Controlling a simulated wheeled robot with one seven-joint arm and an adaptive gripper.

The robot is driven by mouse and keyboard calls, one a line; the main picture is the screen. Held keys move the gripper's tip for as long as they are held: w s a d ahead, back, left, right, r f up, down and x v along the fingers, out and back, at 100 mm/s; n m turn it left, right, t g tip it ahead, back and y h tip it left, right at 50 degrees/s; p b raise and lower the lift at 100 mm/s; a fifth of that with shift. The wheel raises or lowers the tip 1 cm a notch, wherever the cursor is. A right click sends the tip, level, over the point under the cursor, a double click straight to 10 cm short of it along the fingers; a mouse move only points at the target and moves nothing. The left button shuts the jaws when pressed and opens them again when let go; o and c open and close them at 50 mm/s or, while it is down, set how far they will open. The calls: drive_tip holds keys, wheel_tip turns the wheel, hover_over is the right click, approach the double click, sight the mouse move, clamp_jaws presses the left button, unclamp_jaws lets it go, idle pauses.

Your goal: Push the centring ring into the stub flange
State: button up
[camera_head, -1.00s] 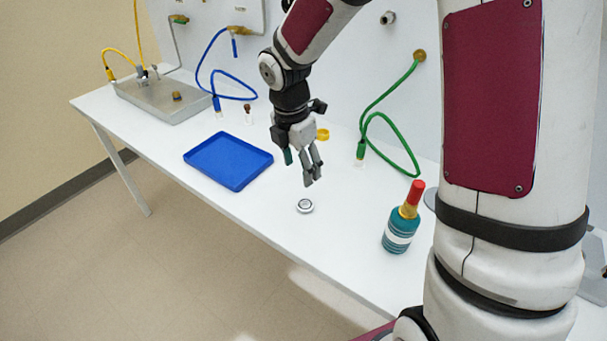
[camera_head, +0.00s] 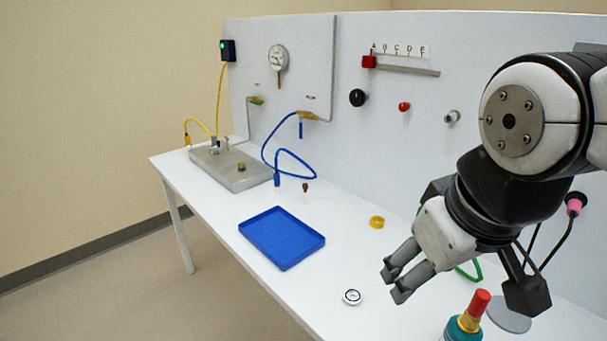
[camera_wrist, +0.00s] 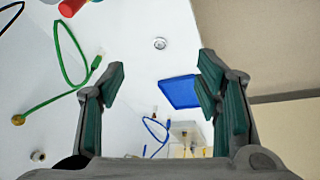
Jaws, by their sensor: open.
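The centring ring appears to be the small round silver piece with a dark inner circle (camera_head: 352,297), lying flat near the table's front edge. It also shows in the wrist view (camera_wrist: 160,44), beyond the gap between my fingers. My gripper (camera_head: 392,283) is open and empty, above the table and to the right of the ring in the head view. Its spread green-padded fingers (camera_wrist: 161,80) frame the wrist view. The stub flange appears to be the short metal stub (camera_head: 452,116) on the back wall; the wrist view shows it at lower left (camera_wrist: 38,156).
A teal bottle with a red cap (camera_head: 468,317) stands at front right. A black knob (camera_head: 357,97) and red knob (camera_head: 404,106) are on the wall. Table around the ring is clear.

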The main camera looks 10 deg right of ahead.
drive_tip(key=shift+s+a+r+m+y, duration=0.1)
drive_tip(key=shift+s+m+y, duration=0.05)
drive_tip(key=shift+s+m, duration=0.4)
drive_tip(key=shift+s+a+m+y, duration=0.1)
drive_tip(key=shift+s+m+y, duration=0.05)
drive_tip(key=shift+s+m, duration=0.35)
drive_tip(key=shift+o, duration=0.3)
